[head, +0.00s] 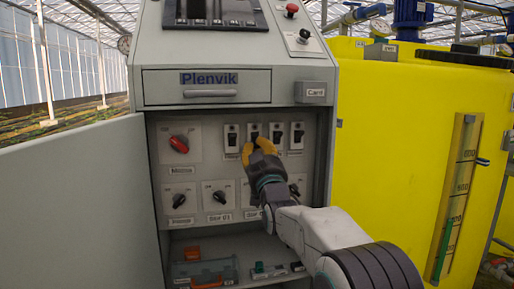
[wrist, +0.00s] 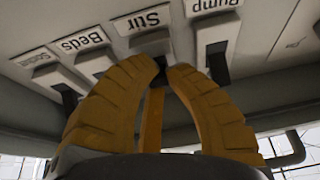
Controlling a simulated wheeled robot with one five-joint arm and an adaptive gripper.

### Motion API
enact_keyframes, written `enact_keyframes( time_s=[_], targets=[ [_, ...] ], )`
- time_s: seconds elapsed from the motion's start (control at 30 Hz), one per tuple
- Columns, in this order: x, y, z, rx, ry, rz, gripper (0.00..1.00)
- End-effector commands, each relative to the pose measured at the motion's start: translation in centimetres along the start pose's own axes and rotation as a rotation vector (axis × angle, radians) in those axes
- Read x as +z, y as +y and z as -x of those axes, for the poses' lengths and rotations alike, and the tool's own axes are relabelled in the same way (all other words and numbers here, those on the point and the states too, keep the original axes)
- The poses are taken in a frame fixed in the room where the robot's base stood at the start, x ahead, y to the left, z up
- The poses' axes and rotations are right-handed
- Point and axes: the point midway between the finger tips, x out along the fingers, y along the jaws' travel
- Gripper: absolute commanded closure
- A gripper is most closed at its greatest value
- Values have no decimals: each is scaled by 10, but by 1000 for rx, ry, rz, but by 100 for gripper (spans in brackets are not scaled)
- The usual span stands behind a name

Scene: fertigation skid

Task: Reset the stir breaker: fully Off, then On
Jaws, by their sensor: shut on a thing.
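The stir breaker (head: 253,130) is the second from the left in a row of white breakers with dark levers on the grey panel. In the wrist view, where the labels are upside down, the stir breaker (wrist: 151,43) sits under its "Stir" label (wrist: 143,19). My gripper (head: 257,147) reaches up to it from below right. In the wrist view my gripper's (wrist: 166,67) yellow fingertips are shut on the stir breaker's dark lever. The fingers hide most of the lever, so I cannot tell whether it is Off or On.
The pump breaker (wrist: 214,35) and the beds breaker (wrist: 92,62) stand close on either side. A red rotary knob (head: 179,144) is at the left. Smaller black knobs (head: 219,196) are below. An open grey door (head: 75,190) stands left, a yellow tank (head: 400,130) right.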

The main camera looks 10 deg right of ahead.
Motion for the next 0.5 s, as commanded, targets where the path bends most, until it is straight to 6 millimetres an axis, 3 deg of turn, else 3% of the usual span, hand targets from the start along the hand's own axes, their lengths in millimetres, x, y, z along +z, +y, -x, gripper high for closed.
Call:
enact_keyframes(
  time_s=[0.5],
  targets=[
    [-12,2,-2,3,-64,1,100]
  ],
)
